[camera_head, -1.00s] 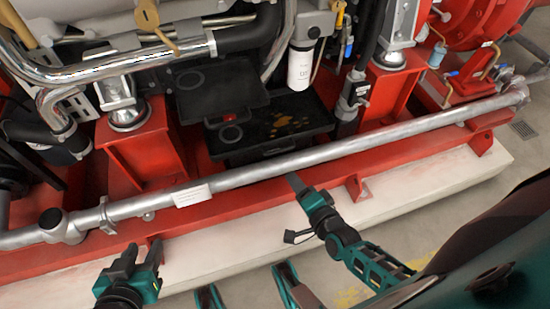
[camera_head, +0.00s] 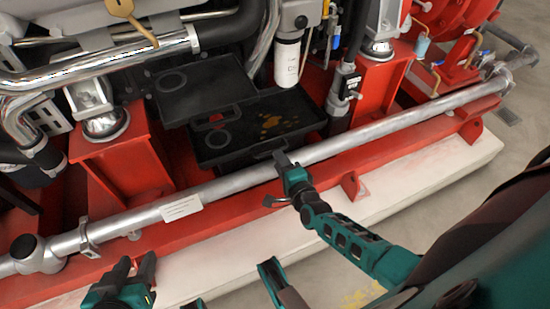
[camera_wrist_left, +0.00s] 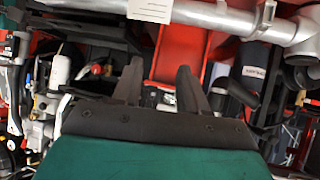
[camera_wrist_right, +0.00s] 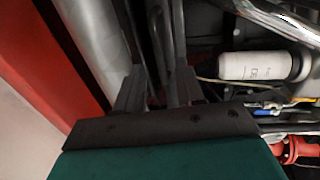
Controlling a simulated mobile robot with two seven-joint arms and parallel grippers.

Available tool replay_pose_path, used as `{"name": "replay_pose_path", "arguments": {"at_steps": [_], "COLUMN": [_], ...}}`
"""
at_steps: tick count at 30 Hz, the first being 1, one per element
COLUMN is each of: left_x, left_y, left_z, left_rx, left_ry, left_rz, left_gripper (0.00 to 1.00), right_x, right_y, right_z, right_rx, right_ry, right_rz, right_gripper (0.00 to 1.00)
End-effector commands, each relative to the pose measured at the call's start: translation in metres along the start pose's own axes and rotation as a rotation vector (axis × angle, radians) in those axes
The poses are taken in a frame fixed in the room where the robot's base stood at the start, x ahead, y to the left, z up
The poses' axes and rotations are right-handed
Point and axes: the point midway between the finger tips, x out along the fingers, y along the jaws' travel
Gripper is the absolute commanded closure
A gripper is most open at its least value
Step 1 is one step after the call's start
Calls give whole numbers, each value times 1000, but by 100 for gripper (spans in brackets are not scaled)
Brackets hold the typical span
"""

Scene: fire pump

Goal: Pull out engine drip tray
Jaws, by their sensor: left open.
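The engine drip tray (camera_head: 290,110) is a black, shallow tray with yellow-brown stains, low under the engine behind a silver pipe. A dark handle shows on its front side. My right gripper (camera_head: 279,158) is at the pipe in front of the tray, seen nearly edge-on. In the right wrist view its fingers (camera_wrist_right: 158,92) are apart, with dark bars beyond them; I cannot tell whether they touch the tray. My left gripper (camera_head: 135,268) is open and empty in front of the red base rail, left of the tray. Its spread fingers show in the left wrist view (camera_wrist_left: 160,85).
The silver pipe (camera_head: 345,147) with a white label (camera_head: 182,208) runs across the front, above the red rail (camera_head: 225,215). Red supports (camera_head: 125,155) flank the tray area. A black panel (camera_head: 200,88) overhangs the tray's left part. A white filter (camera_head: 287,62) hangs above its back.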

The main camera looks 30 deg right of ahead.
Motion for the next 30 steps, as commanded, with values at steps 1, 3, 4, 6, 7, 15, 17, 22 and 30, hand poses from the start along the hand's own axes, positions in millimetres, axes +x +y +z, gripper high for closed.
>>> {"name": "replay_pose_path", "arguments": {"at_steps": [1,3,4,6,7,15,17,22,30], "left_x": [3,4,5,6,7,6,6,6,7], "left_y": [1,3,3,4,4,4,4,3,2], "left_z": [2,1,2,1,1,-4,-4,-4,-3], "left_rx": [-1,0,1,2,2,4,5,4,4], "left_ry": [5,6,7,9,10,16,16,17,17], "left_rz": [4,8,10,12,13,14,14,13,11], "left_gripper": [57,57,57,57,57,57,57,57,57], "right_x": [11,22,26,33,36,43,42,42,42], "right_y": [3,2,2,2,2,0,0,0,0], "right_z": [0,0,0,0,0,0,0,0,0], "right_rx": [1,1,0,0,0,0,0,0,-1], "right_ry": [0,0,0,0,0,-1,-1,-1,-1], "right_rz": [-1,-1,-1,0,0,2,2,1,1], "right_gripper": [62,62,62,62,62,62,62,71,97]}}
